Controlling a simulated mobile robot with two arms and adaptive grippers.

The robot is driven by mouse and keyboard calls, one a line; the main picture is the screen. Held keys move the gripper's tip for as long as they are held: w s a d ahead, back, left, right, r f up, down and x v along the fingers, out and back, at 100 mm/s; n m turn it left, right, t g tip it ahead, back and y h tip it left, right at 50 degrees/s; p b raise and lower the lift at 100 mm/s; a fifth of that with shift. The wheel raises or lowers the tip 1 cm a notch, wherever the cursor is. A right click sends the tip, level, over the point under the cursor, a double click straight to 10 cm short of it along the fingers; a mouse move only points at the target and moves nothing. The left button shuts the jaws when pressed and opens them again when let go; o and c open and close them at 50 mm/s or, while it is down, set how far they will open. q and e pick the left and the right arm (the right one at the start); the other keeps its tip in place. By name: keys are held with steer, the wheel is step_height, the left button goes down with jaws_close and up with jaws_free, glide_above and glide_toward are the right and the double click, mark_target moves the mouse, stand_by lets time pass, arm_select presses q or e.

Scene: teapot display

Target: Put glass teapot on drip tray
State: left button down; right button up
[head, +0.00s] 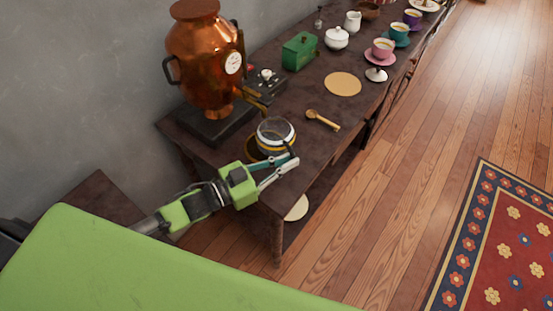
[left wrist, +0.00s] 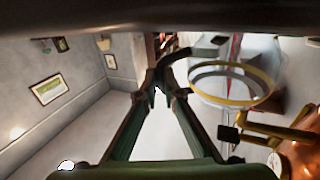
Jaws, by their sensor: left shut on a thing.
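The glass teapot (head: 275,135), clear with a white and yellow band, is upright under the samovar's brass tap near the table's front end. My left gripper (head: 293,163) is at its near right side, shut on its dark curved handle. The teapot's yellow-ringed glass body (left wrist: 232,84) and the fingertips on the handle (left wrist: 176,54) also show in the left wrist view. A round brass-coloured rim (head: 251,153), seemingly the drip tray, shows below the teapot's left side, mostly hidden. I cannot tell whether the teapot touches it. My right gripper is not in view.
A copper samovar (head: 205,60) stands on a dark base (head: 208,128) behind the teapot. A pale disc (head: 297,208) is below the tabletop.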

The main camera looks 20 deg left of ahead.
arm_select(q)
steer(key=a, duration=0.1)
steer(key=a+b, duration=0.1)
steer(key=w+a+f+b, duration=0.1)
steer(key=shift+a+f, duration=0.1)
steer(key=shift+w+f+b, duration=0.1)
steer(key=shift+f+b, duration=0.15)
steer(key=shift+b, duration=0.2)
steer(key=shift+r, duration=0.2)
steer(key=shift+f, duration=0.1)
steer(key=shift+f, duration=0.15)
steer(key=c, duration=2.2)
jaws_free()
